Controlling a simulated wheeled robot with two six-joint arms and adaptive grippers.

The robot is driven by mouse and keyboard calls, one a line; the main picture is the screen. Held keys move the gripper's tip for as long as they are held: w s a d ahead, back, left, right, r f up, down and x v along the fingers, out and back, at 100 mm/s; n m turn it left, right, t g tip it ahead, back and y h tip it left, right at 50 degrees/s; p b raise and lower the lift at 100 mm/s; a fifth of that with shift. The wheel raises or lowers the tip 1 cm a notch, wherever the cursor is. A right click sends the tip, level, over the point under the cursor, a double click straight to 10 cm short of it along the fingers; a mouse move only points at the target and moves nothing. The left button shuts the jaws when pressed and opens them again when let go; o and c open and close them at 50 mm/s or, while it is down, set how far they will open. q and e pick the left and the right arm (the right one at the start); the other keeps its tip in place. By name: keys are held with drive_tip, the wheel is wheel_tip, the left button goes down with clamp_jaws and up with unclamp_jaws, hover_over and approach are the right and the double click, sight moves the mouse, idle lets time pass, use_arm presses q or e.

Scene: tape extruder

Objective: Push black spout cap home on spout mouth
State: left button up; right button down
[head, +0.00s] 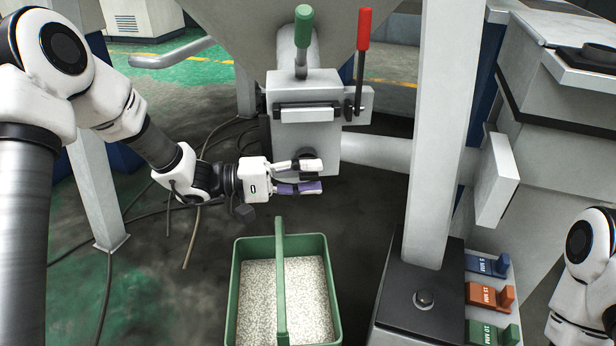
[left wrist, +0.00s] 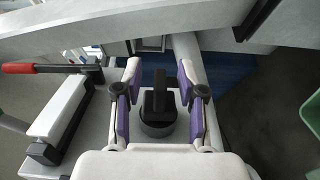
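The black spout cap (left wrist: 158,101) shows in the left wrist view as a dark upright grip on a round dark base. It sits at the spout mouth on the front of the grey metal box (head: 306,126); how deep it sits I cannot tell. In the head view the cap is mostly hidden behind my left gripper (head: 311,176). In the left wrist view my left gripper (left wrist: 159,112) is open, its purple-padded fingers on either side of the cap with gaps between. My right gripper is out of view; only part of my right arm shows at the right edge.
A green bin (head: 240,290) of white pellets stands below my left gripper. A green-handled lever (head: 302,40) and a red-handled lever (head: 362,60) rise above the box. A grey post (head: 429,140) stands to the right, near blue, orange and green labelled blocks (head: 488,297).

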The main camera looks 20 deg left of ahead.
use_arm(q)
drive_tip(key=v, duration=1.2)
idle(0.3)
